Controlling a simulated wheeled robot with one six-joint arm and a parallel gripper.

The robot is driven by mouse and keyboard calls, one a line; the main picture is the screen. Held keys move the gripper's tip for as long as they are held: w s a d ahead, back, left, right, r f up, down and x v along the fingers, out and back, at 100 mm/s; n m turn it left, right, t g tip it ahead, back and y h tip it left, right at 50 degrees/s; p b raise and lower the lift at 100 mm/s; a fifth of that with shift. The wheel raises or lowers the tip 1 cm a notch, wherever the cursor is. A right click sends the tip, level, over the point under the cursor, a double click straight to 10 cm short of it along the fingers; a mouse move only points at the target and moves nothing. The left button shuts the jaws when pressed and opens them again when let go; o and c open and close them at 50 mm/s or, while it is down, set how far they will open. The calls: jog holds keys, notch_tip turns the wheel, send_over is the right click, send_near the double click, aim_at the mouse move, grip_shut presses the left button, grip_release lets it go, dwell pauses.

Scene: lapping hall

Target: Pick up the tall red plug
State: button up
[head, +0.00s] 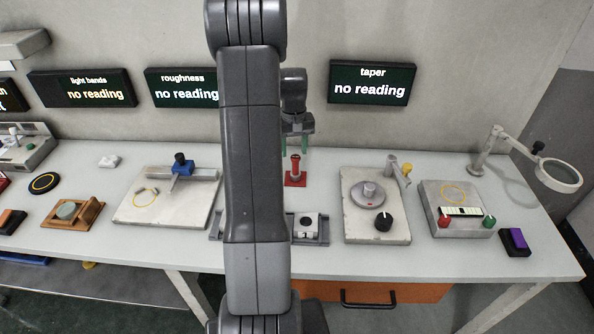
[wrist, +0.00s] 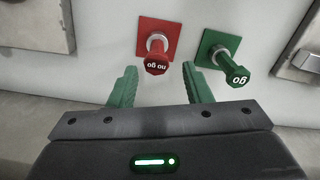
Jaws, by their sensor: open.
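The tall red plug (head: 295,167) stands upright on a red square base (head: 296,181) on the bench. In the wrist view the red plug (wrist: 157,55) is at upper middle, its end marked with upside-down "no go" lettering. My gripper (head: 292,147) has green fingers and is open and empty, above and slightly behind the red plug in the head view. In the wrist view my gripper (wrist: 159,70) has its fingertips on either side of the plug's image, without visible contact.
A green plug (wrist: 234,71) on a green base (wrist: 214,45) stands close right of the red one in the wrist view; my arm hides it in the head view. A grey plate with a round stage (head: 357,222) stands to the right. The wall is behind.

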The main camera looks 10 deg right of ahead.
aim_at(296, 173)
jog(key=shift+d+f+p, duration=0.2)
jog(key=shift+f+p, duration=0.55)
jog(key=shift+f, duration=3.25)
jog(key=shift+c, duration=0.5)
